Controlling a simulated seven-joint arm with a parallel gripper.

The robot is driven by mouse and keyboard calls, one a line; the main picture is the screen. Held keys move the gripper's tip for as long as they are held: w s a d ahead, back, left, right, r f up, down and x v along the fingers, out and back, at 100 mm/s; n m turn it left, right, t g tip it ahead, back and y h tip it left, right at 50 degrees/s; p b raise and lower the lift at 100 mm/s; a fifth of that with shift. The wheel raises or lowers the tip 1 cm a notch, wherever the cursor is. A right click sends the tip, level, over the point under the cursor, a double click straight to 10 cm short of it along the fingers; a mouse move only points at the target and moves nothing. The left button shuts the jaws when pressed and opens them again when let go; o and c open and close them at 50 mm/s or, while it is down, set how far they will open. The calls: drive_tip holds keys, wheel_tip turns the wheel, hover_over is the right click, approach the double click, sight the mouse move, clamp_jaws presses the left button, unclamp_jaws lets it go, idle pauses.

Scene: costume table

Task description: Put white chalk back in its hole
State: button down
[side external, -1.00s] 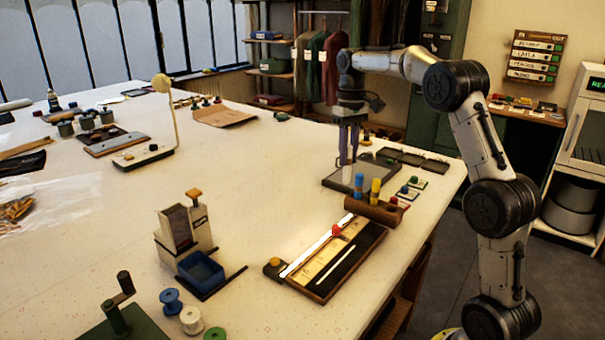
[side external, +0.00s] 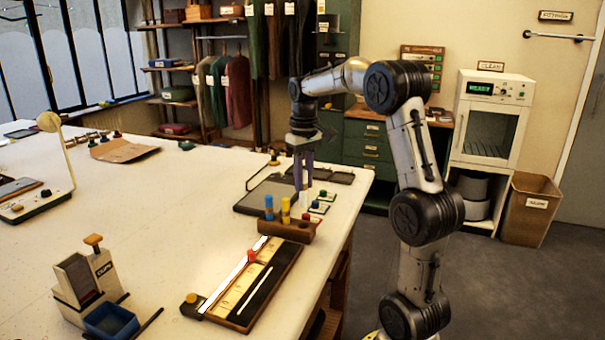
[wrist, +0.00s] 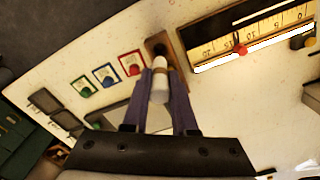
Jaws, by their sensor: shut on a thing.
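My gripper (side external: 303,176) points down with its purple fingers shut on the white chalk (side external: 304,197). In the wrist view the white chalk (wrist: 160,88) sits between my fingertips (wrist: 160,84). In the wrist view the block (wrist: 158,44) shows just beyond the chalk's end. I cannot tell whether the chalk touches it. The chalk's hole is not clearly seen.
A ruler board (side external: 252,287) with a white strip and a red knob lies in front of the block. A dark flat tray (side external: 258,198) is behind it. Small coloured cards (side external: 320,207) lie to the right, near the table edge.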

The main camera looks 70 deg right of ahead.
sight(304, 204)
drive_tip(key=shift+f, duration=1.95)
drive_tip(key=shift+f, duration=2.4)
idle(2.0)
drive_tip(key=c, duration=0.6)
unclamp_jaws()
drive_tip(key=shift+r, duration=0.15)
drive_tip(key=shift+r, duration=3.4)
